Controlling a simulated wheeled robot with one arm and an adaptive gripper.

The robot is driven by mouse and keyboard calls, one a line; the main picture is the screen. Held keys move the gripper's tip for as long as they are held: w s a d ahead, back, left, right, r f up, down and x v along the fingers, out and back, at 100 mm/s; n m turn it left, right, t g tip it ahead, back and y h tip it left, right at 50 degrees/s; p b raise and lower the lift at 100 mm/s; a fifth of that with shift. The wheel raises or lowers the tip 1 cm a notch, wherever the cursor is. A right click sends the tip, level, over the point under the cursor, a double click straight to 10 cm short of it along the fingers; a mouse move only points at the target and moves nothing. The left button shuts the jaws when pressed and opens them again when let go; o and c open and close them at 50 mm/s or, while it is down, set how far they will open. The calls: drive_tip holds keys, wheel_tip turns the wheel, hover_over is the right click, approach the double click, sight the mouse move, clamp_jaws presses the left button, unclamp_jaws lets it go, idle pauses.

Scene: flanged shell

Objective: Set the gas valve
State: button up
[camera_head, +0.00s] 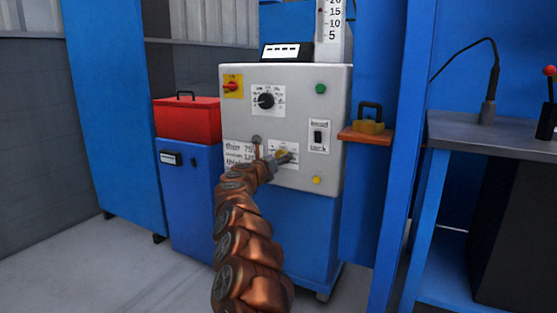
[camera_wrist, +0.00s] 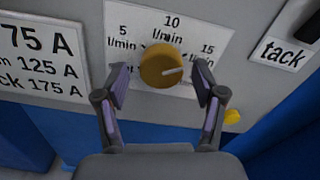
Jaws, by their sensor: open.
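The gas valve is a round yellow knob (camera_wrist: 160,66) on a white label marked 5, 10 and 15 l/min. Its white pointer line points right, a little below the 15 l/min mark. My gripper (camera_wrist: 161,78) is open, with one finger left of the knob and one right of it. Gaps show between both fingers and the knob. In the head view, my gripper (camera_head: 279,158) is at the lower middle of the grey panel (camera_head: 322,172) and partly hides the knob.
The panel also carries a black dial (camera_head: 266,101), a red-and-yellow switch (camera_head: 233,86), a green button (camera_head: 320,89), a black tack switch (camera_head: 318,137) and a yellow button (camera_head: 316,180). A small grey lever (camera_head: 257,145) stands just left of my gripper.

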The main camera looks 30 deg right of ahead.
drive_tip(key=shift+s+a, duration=0.1)
drive_tip(key=v, duration=1.1)
drive_tip(key=shift+s+a, duration=0.25)
drive_tip(key=shift+a, duration=0.1)
idle(0.9)
idle(0.4)
